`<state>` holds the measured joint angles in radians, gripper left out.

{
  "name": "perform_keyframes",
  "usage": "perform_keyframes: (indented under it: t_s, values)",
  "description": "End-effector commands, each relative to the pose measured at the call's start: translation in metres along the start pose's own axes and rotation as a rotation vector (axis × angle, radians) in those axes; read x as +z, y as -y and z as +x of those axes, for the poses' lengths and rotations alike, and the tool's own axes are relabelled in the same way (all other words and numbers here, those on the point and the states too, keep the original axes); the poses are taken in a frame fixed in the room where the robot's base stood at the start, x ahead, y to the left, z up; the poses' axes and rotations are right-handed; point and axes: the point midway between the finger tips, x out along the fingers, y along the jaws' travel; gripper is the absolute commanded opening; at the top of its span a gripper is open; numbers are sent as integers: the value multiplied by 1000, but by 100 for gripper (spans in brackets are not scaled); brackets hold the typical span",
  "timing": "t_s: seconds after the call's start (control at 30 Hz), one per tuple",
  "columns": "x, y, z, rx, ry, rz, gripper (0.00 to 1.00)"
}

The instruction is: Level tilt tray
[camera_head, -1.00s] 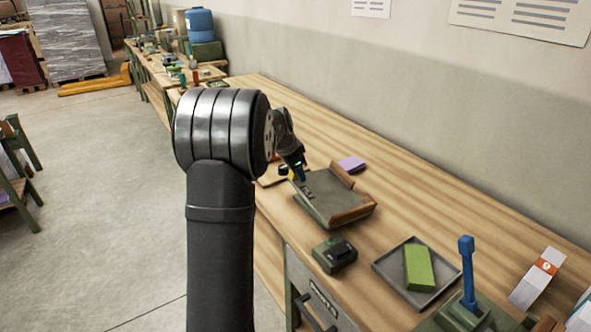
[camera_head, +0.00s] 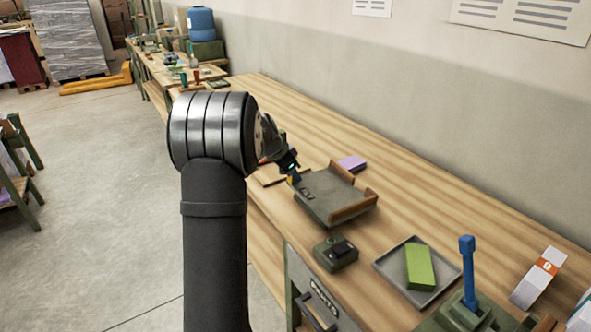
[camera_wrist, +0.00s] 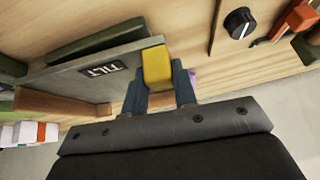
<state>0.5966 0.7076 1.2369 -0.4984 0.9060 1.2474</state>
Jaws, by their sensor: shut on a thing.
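The tilt tray (camera_head: 338,190) is a grey plate with brown wooden edges on the workbench, right of my gripper in the head view. In the wrist view its grey front with a "TILT" label (camera_wrist: 100,69) shows at the left. My gripper (camera_head: 293,175) is at the tray's left end. In the wrist view my gripper (camera_wrist: 160,85) is shut on a yellow block-like handle (camera_wrist: 157,66) at the end of the tray's front. The tray looks close to level in the head view, but I cannot tell exactly.
A green box with a black switch (camera_head: 336,253) and a grey tray (camera_head: 438,293) holding a green block (camera_head: 419,267) stand nearer. A blue lever (camera_head: 467,270) rises at the right. A purple pad (camera_head: 352,163) lies behind. A black knob (camera_wrist: 239,23) shows in the wrist view.

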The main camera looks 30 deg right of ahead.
Motion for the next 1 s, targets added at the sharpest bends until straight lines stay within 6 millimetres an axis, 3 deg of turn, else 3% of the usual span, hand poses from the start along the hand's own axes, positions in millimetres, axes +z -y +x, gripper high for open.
perform_keyframes:
  t_s: [0.13, 0.57, 0.6, 0.7, 1.0]
  values:
    - [9, 2, 8, 48, -48, -32, 0]
    - [12, 3, 10, 66, -74, -44, 0]
    - [12, 3, 10, 66, -74, -44, 29]
    - [12, 3, 10, 66, -74, -44, 47]
    - [11, 4, 8, 63, -76, -42, 47]
